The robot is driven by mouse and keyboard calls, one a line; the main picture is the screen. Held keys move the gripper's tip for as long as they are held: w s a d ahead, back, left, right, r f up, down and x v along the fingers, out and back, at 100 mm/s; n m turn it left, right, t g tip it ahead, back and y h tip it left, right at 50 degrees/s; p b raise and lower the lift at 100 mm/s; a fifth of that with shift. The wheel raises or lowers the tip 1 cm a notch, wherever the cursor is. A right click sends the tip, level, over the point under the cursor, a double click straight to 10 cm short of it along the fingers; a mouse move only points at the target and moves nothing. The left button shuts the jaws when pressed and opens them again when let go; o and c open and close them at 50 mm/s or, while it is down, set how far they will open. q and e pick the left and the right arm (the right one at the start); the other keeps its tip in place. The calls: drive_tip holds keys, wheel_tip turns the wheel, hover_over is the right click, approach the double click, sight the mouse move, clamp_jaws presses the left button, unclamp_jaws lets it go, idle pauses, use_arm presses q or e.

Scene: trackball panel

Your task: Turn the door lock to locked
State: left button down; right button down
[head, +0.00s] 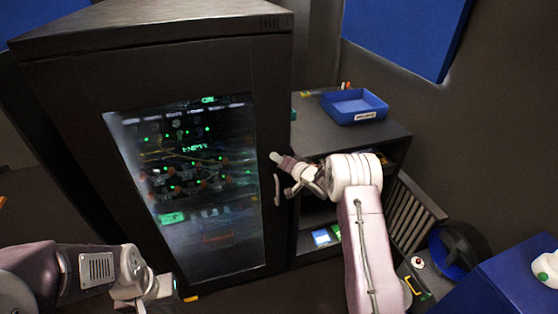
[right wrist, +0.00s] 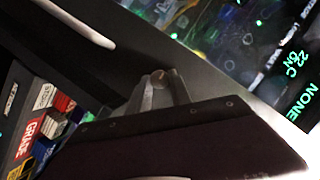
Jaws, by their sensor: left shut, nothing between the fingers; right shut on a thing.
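The door lock (right wrist: 158,75) is a small round brownish knob on the dark cabinet door (head: 264,120), seen between my fingertips in the right wrist view. My right gripper (head: 275,157) is shut on it at the door's right edge, just above the handle. The fingers cover most of the knob, so I cannot tell which way it is turned. In the head view the gripper hides the lock. The pale door handle (head: 277,190) also shows in the right wrist view (right wrist: 76,22). My left gripper (head: 155,290) is shut and empty, low in front of the cabinet.
The door's glass window (head: 190,190) shows green lights and lettering. A dark shelf unit (head: 318,135) with a blue tray (head: 354,106) on top stands right of the cabinet. A blue box (head: 510,280) and a slatted item (head: 412,212) are at the lower right.

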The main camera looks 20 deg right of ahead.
drive_tip(key=shift+a+n+h+b, duration=0.15)
drive_tip(key=shift+n+h+b, duration=0.6)
drive_tip(key=shift+n, duration=0.35)
drive_tip(key=n+h+b, duration=0.1)
drive_tip(key=b, duration=0.3)
drive_tip(key=n+h+b, duration=0.1)
drive_tip(key=n+b, duration=0.1)
drive_tip(key=b, duration=0.1)
drive_tip(key=shift+a+f+b, duration=0.15)
drive_tip(key=shift+f+b, duration=0.05)
drive_tip(key=shift+b, duration=0.2)
drive_tip(key=n+h+b, duration=0.1)
drive_tip(key=n+b, duration=0.1)
drive_tip(key=b, duration=1.3)
drive_tip(key=shift+a+f+h, duration=0.1)
drive_tip(key=shift+a+h, duration=0.05)
drive_tip(key=shift+h, duration=0.1)
drive_tip(key=n+h+b, duration=0.1)
drive_tip(key=n+b, duration=0.1)
drive_tip(key=b, duration=0.4)
drive_tip(key=shift+a+n+h, duration=0.15)
drive_tip(key=shift+n+h, duration=0.15)
drive_tip(key=shift+h, duration=0.1)
drive_tip(key=shift+a+r+n+h+b, duration=0.1)
drive_tip(key=shift+r+n+h+b, duration=0.15)
drive_tip(key=shift+n+h+b, duration=0.85)
drive_tip(key=shift+y+b, duration=0.3)
drive_tip(key=shift+b, duration=0.45)
